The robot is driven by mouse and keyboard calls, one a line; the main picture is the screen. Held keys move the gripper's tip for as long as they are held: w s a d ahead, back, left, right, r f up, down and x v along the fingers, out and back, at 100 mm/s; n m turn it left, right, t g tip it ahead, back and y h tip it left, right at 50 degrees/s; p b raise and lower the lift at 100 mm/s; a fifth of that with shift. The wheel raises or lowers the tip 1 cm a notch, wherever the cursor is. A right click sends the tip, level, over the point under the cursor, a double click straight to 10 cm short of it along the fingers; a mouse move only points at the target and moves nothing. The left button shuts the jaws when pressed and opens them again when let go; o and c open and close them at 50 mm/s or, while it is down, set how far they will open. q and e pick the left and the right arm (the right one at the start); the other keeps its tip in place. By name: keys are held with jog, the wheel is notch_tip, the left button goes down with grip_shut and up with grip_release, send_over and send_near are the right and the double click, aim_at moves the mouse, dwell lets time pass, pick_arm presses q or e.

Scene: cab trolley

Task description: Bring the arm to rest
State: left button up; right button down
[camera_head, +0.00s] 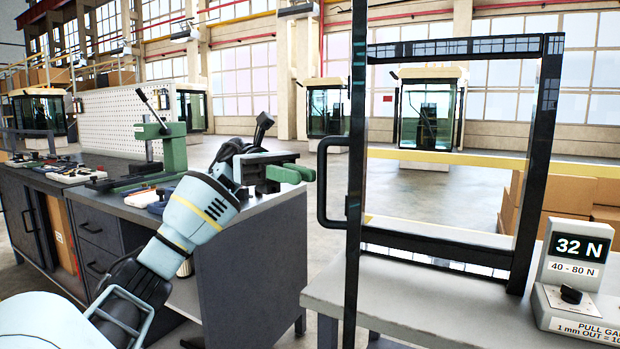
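My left arm (200,215), pale blue-grey with a yellow band, reaches in from the lower left. My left gripper (262,163) is at its end, above the right end of the dark workbench. A green part (290,173) shows right at its tip; I cannot tell whether the gripper touches it or only overlaps it in the view. The finger gap is not clear. The gripper is to the left of the black door frame (357,150) and apart from its handle (325,182). My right gripper is not in view.
The workbench (235,225) bears a green lever press (170,145) and several small tools. The door frame stands at a light grey table (430,300). A pull gauge (575,275) there reads 32 N, marked 40 - 80 N. Cartons (570,195) stand behind at right. Open floor lies beyond.

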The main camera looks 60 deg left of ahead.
pick_arm(q)
jog(key=shift+s+a, duration=0.15)
jog(key=shift+a, duration=0.5)
